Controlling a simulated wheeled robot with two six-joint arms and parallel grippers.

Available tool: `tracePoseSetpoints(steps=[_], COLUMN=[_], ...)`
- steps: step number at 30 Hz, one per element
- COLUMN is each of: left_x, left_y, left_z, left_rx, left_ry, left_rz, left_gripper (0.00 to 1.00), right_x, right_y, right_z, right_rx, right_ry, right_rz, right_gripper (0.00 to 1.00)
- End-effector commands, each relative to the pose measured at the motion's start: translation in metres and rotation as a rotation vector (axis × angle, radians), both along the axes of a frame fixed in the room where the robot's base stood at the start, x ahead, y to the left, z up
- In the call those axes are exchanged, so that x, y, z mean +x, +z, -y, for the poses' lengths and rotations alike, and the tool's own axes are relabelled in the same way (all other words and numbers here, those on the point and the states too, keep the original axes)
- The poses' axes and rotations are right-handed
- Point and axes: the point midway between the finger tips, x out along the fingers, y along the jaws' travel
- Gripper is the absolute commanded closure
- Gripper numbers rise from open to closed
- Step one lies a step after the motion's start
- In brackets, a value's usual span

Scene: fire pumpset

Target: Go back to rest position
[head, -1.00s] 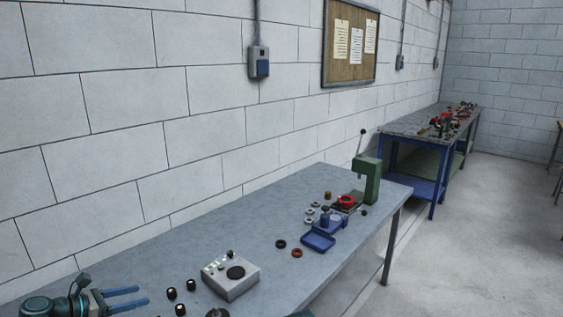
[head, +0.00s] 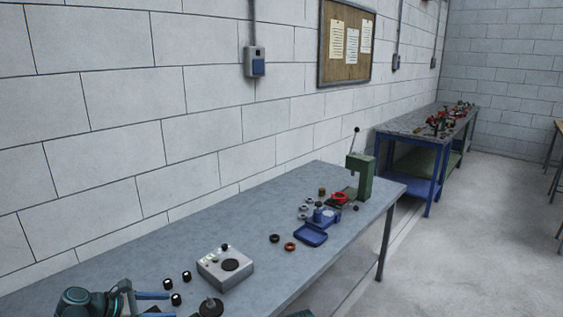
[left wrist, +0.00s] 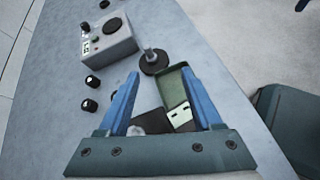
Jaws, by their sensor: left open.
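My left gripper (head: 164,303) is at the lower left of the head view, over the near end of the grey workbench (head: 110,268). Its two blue fingers are apart in the left wrist view (left wrist: 160,73), with nothing held between them. Whether the dark item lies in the tray is unclear.
A grey control box (head: 226,268) and several small black knobs stand near the gripper. Farther along are a blue tray (head: 311,234), rings and a green press (head: 360,178). A block wall (head: 120,130) runs behind the bench. Open floor (head: 480,240) lies to the right.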

Motion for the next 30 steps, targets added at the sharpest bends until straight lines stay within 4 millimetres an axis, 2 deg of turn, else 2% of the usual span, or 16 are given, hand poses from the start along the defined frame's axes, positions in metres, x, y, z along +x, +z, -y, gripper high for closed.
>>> tracePoseSetpoints(steps=[1, 5, 8, 12, 18, 24, 30], left_x=[-0.002, -0.007, -0.016, -0.041, -0.086, -0.123, -0.146], left_y=[-0.005, -0.02, -0.035, -0.061, -0.089, -0.101, -0.103], left_z=[0.015, 0.052, 0.087, 0.146, 0.209, 0.242, 0.258], left_rx=[0.038, 0.159, 0.277, 0.494, 0.781, 0.979, 1.094], left_ry=[-0.048, -0.194, -0.353, -0.679, -1.213, -1.678, -2.017], left_rz=[0.005, 0.026, 0.054, 0.121, 0.251, 0.368, 0.452], left_gripper=[0.33, 0.33, 0.33, 0.33, 0.33, 0.33, 0.33], right_x=[0.0, 0.0, 0.0, 0.0, 0.0, 0.0, 0.0], right_y=[0.0, 0.0, 0.0, 0.0, 0.0, 0.0, 0.0], right_z=[0.0, 0.0, 0.0, 0.0, 0.0, 0.0, 0.0], right_rx=[0.0, 0.0, 0.0, 0.0, 0.0, 0.0, 0.0], right_ry=[0.0, 0.0, 0.0, 0.0, 0.0, 0.0, 0.0], right_rz=[0.0, 0.0, 0.0, 0.0, 0.0, 0.0, 0.0], right_gripper=[0.5, 0.5, 0.5, 0.5, 0.5, 0.5, 0.5])
